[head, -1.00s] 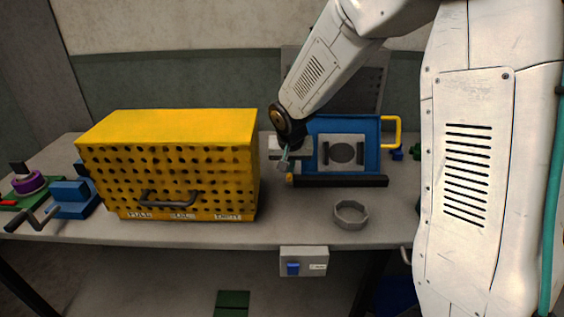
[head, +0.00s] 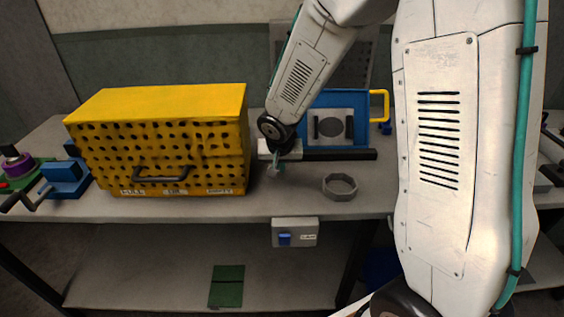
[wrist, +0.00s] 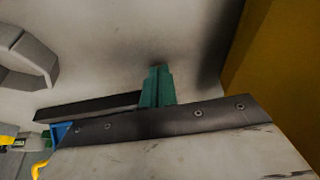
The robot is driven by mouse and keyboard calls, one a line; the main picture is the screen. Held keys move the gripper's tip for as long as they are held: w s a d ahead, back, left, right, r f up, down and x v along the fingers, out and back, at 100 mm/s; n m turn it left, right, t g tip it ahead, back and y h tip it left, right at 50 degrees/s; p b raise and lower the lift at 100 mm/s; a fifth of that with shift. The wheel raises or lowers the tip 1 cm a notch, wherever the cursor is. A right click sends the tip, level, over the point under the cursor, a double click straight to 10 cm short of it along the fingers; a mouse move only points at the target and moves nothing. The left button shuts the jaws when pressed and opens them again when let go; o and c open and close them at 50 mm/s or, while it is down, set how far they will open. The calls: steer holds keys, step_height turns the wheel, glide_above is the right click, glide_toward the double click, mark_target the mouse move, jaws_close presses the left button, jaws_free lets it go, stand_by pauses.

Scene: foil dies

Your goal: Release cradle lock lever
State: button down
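The cradle is the blue frame (head: 318,105) at the back of the bench, holding a grey plate (head: 318,122) with a dark round disc. A long black bar (head: 335,155) runs along its front edge. In the wrist view this bar (wrist: 85,108) and a blue corner (wrist: 62,131) show beside my gripper. My gripper (head: 277,167) is low at the bar's left end, its green fingers pointing down. In the wrist view the fingers (wrist: 157,88) overlap, so their gap does not show. I cannot make out the lock lever; the front-left corner is covered by my gripper.
A yellow perforated box (head: 160,140) stands close to the left of my gripper. A grey ring (head: 340,187) lies in front of the cradle. A yellow handle (head: 386,105) sticks out at the cradle's right. A grey switch box (head: 295,232) hangs on the bench front.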

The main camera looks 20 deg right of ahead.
steer(key=shift+s+f, duration=0.5)
steer(key=shift+f, duration=0.2)
step_height(320, 180, up, 5)
steer(key=shift+a+r, duration=0.1)
steer(key=shift+a, duration=0.05)
steer(key=s+a+r, duration=0.1)
steer(key=s+a, duration=0.2)
steer(key=s, duration=0.5)
steer(key=shift+s+a+r, duration=0.2)
steer(key=shift+a+r, duration=0.1)
